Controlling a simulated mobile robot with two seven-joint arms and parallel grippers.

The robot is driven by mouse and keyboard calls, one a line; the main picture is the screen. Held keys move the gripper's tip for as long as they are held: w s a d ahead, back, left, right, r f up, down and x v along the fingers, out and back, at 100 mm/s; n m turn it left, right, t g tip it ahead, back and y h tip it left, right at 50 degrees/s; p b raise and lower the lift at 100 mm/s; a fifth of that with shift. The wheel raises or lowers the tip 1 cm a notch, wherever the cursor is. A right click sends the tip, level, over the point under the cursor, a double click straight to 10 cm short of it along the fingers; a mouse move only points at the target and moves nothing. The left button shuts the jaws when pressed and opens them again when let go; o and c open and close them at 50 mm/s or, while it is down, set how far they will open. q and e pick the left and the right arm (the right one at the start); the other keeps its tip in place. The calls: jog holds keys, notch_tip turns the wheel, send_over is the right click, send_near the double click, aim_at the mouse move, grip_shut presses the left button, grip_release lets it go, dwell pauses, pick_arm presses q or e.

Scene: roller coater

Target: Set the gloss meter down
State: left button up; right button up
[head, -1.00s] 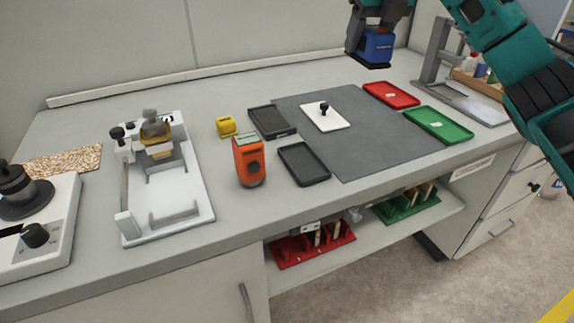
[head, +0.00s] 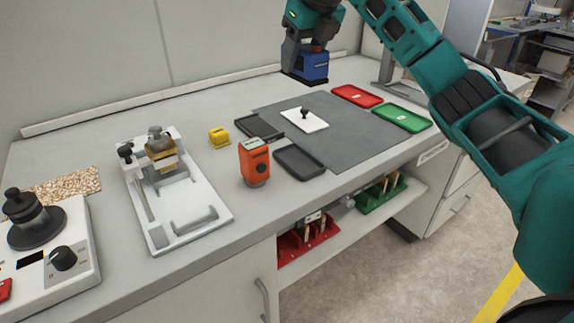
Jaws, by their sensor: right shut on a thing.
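The gloss meter appears to be the blue box-shaped device (head: 312,66) with a dark base; its label is too small to read. My right gripper (head: 303,47) is shut on it from above. It hangs in the air, over the back of the bench in the picture, just above and behind the dark grey mat (head: 350,138). A white panel (head: 304,121) with a black knob lies on the mat. The gripper fingers are partly hidden. My left gripper is not in view.
A red tray (head: 357,96) and green tray (head: 402,118) lie at the right. Two black trays (head: 300,162) (head: 258,128), an orange device (head: 255,163) and a yellow block (head: 219,138) stand left of the mat. A white coater fixture (head: 178,205) is further left.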

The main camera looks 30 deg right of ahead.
jog(key=shift+a, duration=0.35)
jog(key=b, duration=0.2)
send_over(292, 157)
jog(key=s, duration=0.2)
notch_tip(292, 157, down, 14)
notch_tip(292, 157, down, 2)
jog(key=shift+w+d+f, duration=0.1)
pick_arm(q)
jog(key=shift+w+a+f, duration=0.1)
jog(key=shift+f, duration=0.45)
pick_arm(e)
jog(key=shift+f, duration=1.85)
jog(key=o, duration=0.8)
jog(key=shift+f, duration=0.25)
jog(key=o, duration=0.5)
jog(key=shift+r, duration=0.5)
pick_arm(q)
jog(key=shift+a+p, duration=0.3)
jog(key=shift+p, duration=0.1)
pick_arm(e)
jog(key=v, duration=1.1)
jog(key=shift+s+r, duration=0.2)
jog(key=shift+s, duration=0.1)
